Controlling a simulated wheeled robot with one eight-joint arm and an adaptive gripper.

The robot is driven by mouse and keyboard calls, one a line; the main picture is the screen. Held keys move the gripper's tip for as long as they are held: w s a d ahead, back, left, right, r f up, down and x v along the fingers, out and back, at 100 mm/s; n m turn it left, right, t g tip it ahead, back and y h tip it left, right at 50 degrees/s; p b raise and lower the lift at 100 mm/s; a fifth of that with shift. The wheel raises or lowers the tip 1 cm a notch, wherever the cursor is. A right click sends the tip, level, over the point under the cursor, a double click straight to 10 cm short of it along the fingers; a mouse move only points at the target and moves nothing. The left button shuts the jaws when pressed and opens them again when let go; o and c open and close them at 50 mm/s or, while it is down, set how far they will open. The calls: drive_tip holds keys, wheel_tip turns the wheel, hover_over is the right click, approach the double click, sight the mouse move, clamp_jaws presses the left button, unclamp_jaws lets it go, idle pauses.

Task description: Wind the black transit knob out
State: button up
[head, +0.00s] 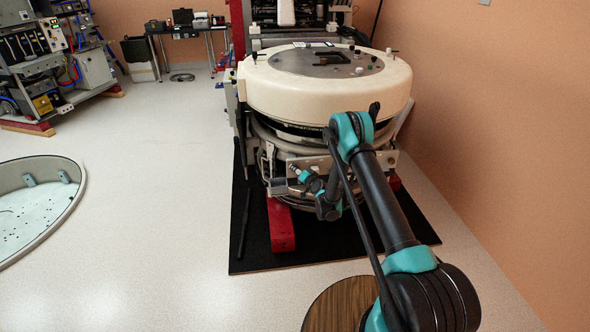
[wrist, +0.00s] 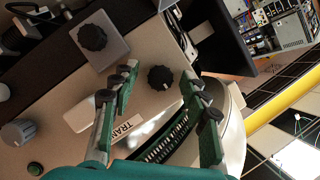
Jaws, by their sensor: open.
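In the wrist view, a round black knob (wrist: 160,78) with a ribbed edge sits on a beige panel (wrist: 60,105). A white label (wrist: 128,128) reading "TRAN", partly hidden by a finger, lies just below it, so this looks like the transit knob. My gripper (wrist: 161,90) is open, with one green-and-grey finger on each side of the knob. I see gaps between the fingers and the knob, and cannot tell the distance in depth. In the head view, my arm reaches to the front of the cream gantry (head: 285,95); the knob cannot be made out there.
A second black knob (wrist: 92,37) sits on a grey square plate up and left, and a grey knob (wrist: 18,133) lies at left. In the head view, the gantry stands on a black mat (head: 255,245) with a red foot (head: 280,225). Floor at left is mostly clear.

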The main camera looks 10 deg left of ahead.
drive_tip(key=shift+w, duration=0.1)
clamp_jaws()
idle(0.3)
drive_tip(key=shift+a, duration=0.1)
drive_tip(key=shift+s+a+f+n+t+h, duration=0.15)
drive_tip(key=shift+n+t+h, duration=0.5)
drive_tip(key=shift+n+h, duration=1.5)
drive_tip(key=shift+a+r+n+t+h, duration=0.1)
drive_tip(key=shift+n+t+h, duration=0.7)
drive_tip(key=shift+n, duration=2.5)
drive_tip(key=shift+s+a+f+n+t+h, duration=0.15)
drive_tip(key=shift+n+t+h, duration=0.4)
drive_tip(key=shift+n+h, duration=1.65)
drive_tip(key=shift+w+n+y, duration=0.1)
drive_tip(key=shift+n+y, duration=0.25)
drive_tip(key=shift+n, duration=0.4)
